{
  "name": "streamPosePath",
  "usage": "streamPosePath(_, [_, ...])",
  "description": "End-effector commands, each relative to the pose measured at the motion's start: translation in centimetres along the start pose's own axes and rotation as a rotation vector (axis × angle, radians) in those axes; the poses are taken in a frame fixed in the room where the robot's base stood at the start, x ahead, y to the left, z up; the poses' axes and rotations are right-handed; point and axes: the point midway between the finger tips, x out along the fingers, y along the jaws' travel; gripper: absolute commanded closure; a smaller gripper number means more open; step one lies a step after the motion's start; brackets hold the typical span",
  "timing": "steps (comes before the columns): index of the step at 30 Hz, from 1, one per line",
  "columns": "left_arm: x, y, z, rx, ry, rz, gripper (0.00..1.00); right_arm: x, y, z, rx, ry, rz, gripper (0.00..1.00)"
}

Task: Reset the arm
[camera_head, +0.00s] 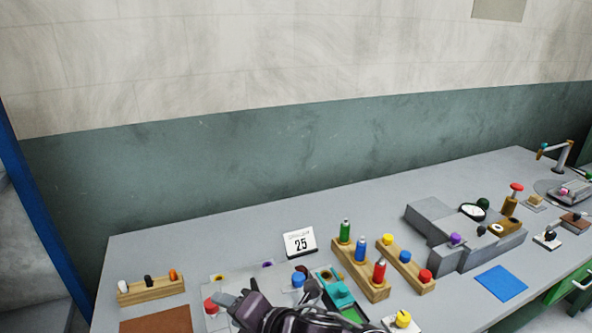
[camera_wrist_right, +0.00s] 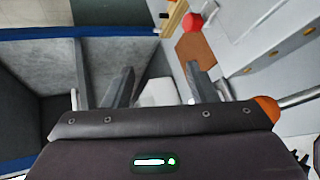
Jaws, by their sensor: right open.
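My right gripper (camera_head: 233,292) is at the bottom of the head view, dark, in front of the grey press plate on the bench. In the right wrist view its two grey fingers (camera_wrist_right: 162,80) stand apart with nothing between them. A red knob (camera_head: 211,306) is just left of the gripper, and a blue knob (camera_head: 298,279) is to its right. My left gripper does not show in either view. Part of my right forearm hides the front of the bench.
The grey bench (camera_head: 200,235) runs along a wall. A wooden peg rack (camera_head: 151,291) and a brown mat (camera_head: 157,322) lie left.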

Motion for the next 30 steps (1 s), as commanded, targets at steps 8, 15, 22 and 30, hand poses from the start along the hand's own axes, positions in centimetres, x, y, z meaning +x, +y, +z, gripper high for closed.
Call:
streamPosePath(8, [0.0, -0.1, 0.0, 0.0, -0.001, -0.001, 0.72, -8.4, -10.5, 5.0, 1.081, -0.422, -0.163, 0.48])
streamPosePath(15, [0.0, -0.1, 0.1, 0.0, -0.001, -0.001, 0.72, -16.3, -19.5, 4.4, 1.692, -0.762, -0.277, 0.48])
streamPosePath(22, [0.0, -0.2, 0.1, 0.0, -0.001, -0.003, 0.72, -21.9, -24.3, 2.3, 2.023, -1.012, -0.337, 0.48])
streamPosePath(30, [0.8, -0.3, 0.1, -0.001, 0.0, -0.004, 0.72, -22.8, -29.9, 0.5, 2.183, -1.168, -0.381, 0.48])
